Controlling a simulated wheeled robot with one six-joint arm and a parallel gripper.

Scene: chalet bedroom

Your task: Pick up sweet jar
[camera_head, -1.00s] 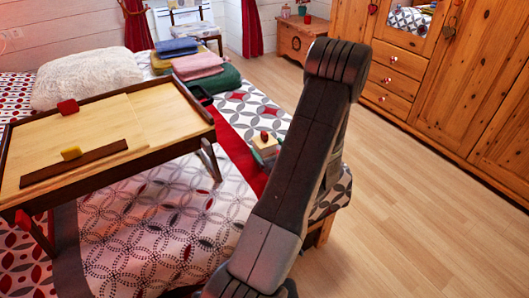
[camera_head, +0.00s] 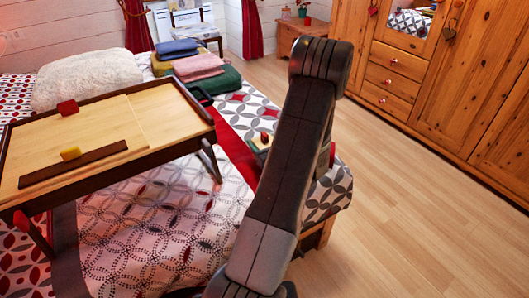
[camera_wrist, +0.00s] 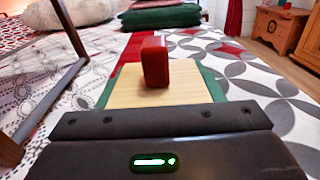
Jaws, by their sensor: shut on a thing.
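I cannot make out the sweet jar for sure in either view. A small reddish patch (camera_head: 332,155) shows at the right edge of my arm in the head view, too little to name. My gripper (camera_wrist: 160,130) shows as a dark body along the bottom of the wrist view. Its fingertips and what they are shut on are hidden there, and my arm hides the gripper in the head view. Ahead of it lies a wooden-topped, green-edged block (camera_wrist: 125,90) on the bed, with a red piece (camera_wrist: 155,60) upright on it.
A bed tray (camera_head: 90,130) stands on the patterned bed (camera_head: 180,225), left of my arm. Folded towels (camera_head: 200,67) lie behind it. A small jar-like thing (camera_head: 285,12) stands on the far chest (camera_head: 300,36). A wardrobe (camera_head: 475,80) is at right; the floor (camera_head: 430,215) before it is clear.

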